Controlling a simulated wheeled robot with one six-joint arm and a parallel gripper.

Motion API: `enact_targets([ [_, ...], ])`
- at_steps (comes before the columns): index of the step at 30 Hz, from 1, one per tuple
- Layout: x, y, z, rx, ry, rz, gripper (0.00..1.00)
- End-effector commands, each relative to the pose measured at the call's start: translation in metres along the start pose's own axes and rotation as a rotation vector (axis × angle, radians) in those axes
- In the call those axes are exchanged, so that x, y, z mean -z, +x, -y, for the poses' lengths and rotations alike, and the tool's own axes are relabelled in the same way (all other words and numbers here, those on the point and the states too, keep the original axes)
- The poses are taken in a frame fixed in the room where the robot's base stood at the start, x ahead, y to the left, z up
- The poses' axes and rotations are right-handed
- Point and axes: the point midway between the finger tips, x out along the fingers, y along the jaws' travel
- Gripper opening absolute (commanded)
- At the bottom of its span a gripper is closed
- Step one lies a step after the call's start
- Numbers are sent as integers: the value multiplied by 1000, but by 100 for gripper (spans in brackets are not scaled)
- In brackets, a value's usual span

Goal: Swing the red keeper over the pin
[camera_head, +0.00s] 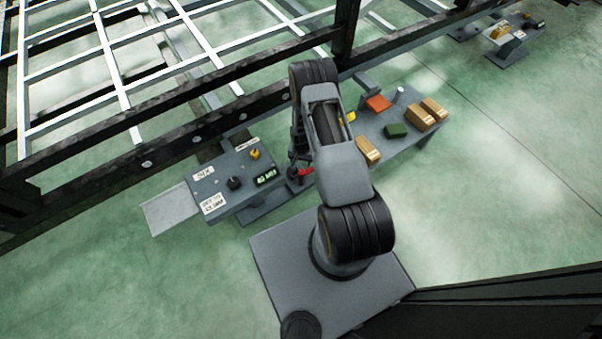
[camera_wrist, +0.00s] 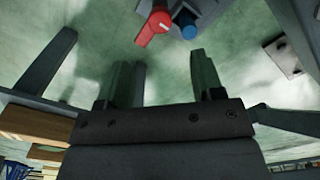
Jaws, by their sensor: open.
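The red keeper (camera_wrist: 153,25) is a short lever at the top of the wrist view, slanting down and left from its pivot end. The blue round pin (camera_wrist: 187,20) stands just right of it; the keeper lies beside the pin, apart from it. Both are on a grey fixture partly cut off by the frame. My gripper (camera_wrist: 160,62) is open and empty, its two dark fingers pointing toward the keeper and pin, with a gap to them. In the head view the red keeper (camera_head: 305,171) shows small beside my arm; the pin is not discernible there and my gripper is mostly hidden.
A grey panel table (camera_head: 205,190) with a black knob (camera_head: 234,183) and a yellow part (camera_head: 254,154) stands left of my arm. A bench (camera_head: 372,128) with boxes and an orange block (camera_head: 378,103) is right. The dark chassis rail (camera_head: 190,130) runs behind.

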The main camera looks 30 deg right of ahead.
Motion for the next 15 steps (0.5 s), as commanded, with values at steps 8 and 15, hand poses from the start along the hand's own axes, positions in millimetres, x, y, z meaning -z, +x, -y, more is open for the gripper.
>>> enact_targets([
  [8,-1,58,0,0,-1,1,61],
  [15,0,88,0,0,-1,0,61],
])
